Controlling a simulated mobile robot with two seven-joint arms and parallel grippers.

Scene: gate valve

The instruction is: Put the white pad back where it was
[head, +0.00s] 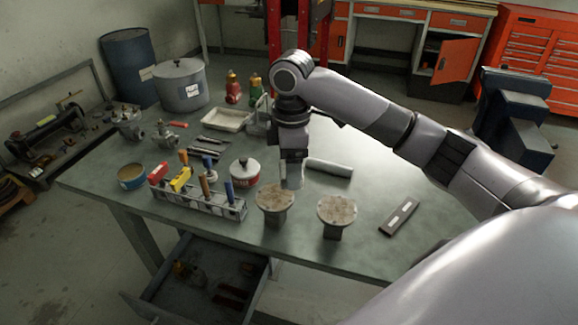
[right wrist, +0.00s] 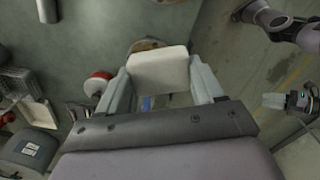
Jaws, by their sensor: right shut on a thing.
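My right gripper (head: 291,182) points down over the table, just above and behind the left one of two round rusty-topped stands (head: 275,198). In the right wrist view its two fingers (right wrist: 160,85) are shut on the white pad (right wrist: 160,72), a pale block with rounded corners. A round brown top (right wrist: 148,45) shows partly behind the pad. In the head view the pad is hard to tell from the fingers. The other round stand (head: 337,212) is bare on top. My left gripper (right wrist: 287,101) appears at the right of the right wrist view, too small to read.
A tool rack (head: 200,198) with colored handles stands left of the stands. A red-and-white can (head: 245,171), a grey cylinder (head: 329,168) and a flat dark bar (head: 400,218) lie around. An open drawer (head: 195,285) juts out below the front edge.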

